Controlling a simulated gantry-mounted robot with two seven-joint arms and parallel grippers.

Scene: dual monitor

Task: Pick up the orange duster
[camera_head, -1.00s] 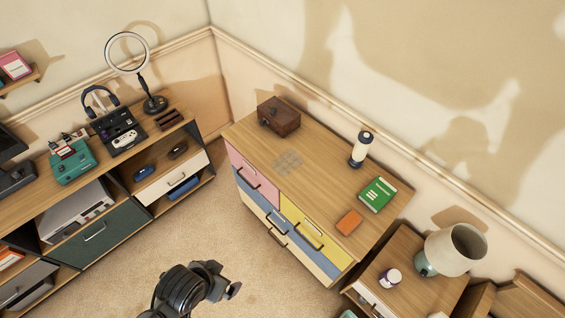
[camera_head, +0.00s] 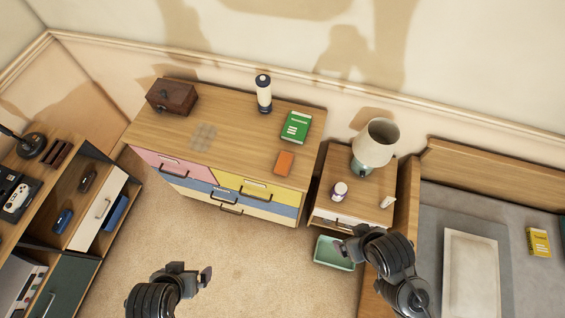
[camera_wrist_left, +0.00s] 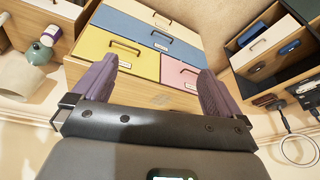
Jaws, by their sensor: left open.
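The orange duster (camera_head: 284,163) lies flat near the front right of the dresser top (camera_head: 240,135), in front of a green book. My left gripper (camera_head: 200,276) is over the carpet in front of the dresser, well short of the duster. In the left wrist view my left gripper (camera_wrist_left: 155,85) has its two purple fingers wide apart with nothing between them. The dresser drawers show beyond them; I cannot make out the duster there. My right gripper (camera_head: 344,246) is below the nightstand, right of the left one; its fingers are too small to read.
The dresser also holds a brown box (camera_head: 172,96), a white-and-black cylinder (camera_head: 263,94) and the green book (camera_head: 296,127). The nightstand (camera_head: 349,215) carries a lamp (camera_head: 375,146) and a small jar (camera_head: 339,191). A green bin (camera_head: 333,254) stands below. Carpet before the dresser is clear.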

